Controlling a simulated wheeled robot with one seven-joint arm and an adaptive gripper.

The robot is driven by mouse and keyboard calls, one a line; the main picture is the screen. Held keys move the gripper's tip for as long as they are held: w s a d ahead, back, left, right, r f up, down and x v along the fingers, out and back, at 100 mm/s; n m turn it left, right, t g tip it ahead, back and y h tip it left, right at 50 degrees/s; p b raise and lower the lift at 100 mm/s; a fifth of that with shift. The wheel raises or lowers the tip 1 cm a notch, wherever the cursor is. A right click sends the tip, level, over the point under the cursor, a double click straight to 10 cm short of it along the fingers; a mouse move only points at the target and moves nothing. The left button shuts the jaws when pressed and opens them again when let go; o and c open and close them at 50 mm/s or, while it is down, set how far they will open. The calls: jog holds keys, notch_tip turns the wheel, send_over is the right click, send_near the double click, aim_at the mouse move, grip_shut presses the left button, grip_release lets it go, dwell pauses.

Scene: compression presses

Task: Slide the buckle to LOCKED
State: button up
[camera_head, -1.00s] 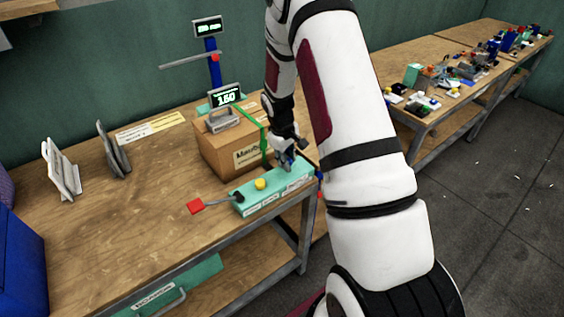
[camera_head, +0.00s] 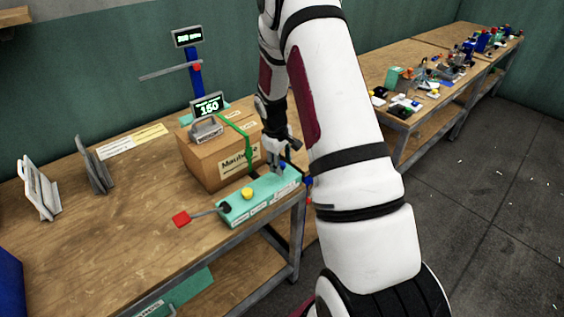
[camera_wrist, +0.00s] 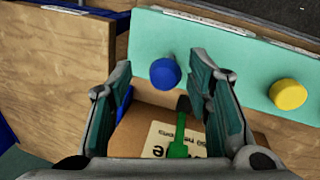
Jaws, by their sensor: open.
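My gripper (camera_head: 278,168) points down over the right part of the teal control panel (camera_head: 232,218), in front of the cardboard box. In the wrist view my gripper (camera_wrist: 160,70) is open, with nothing held between its fingers. The blue knob (camera_wrist: 165,72) shows between the fingertips; I cannot tell whether they touch it. The yellow knob (camera_wrist: 288,95) is to the right. A green strap (camera_head: 246,142) runs over the cardboard box (camera_head: 205,165). In the wrist view a green strap piece (camera_wrist: 178,148) lies by the box's label. I cannot make out a buckle or LOCKED marking.
A grey metal piece (camera_head: 206,129) sits on the box, before a display (camera_head: 208,106) reading 150. Grey plates (camera_head: 96,170) stand on the table's left. The front-left tabletop is clear.

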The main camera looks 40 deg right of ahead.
aim_at(278, 179)
notch_tip(278, 179, up, 12)
jog(key=a, duration=0.2)
jog(key=shift+s+f, duration=0.25)
jog(key=shift+a, duration=0.1)
dwell(0.3)
jog(key=s+a+r+m+t, duration=0.1)
jog(key=s+a+r, duration=0.3)
jog(key=a+r, duration=0.3)
jog(key=s+a+r+t, duration=0.1)
jog(key=s+a+r, duration=0.45)
jog(key=r, duration=0.45)
jog(key=s+a+r+t+y, duration=0.1)
jog(key=s+a+r, duration=0.1)
jog(key=s+a, duration=0.3)
jog(key=s+a+r+m+t+y, duration=0.1)
jog(key=s+a, duration=0.4)
jog(key=s, duration=0.6)
jog(key=shift+r+m+t, duration=0.3)
jog(key=shift+r+t, duration=0.2)
jog(key=shift+r, duration=0.35)
jog(key=shift+w+a, duration=0.1)
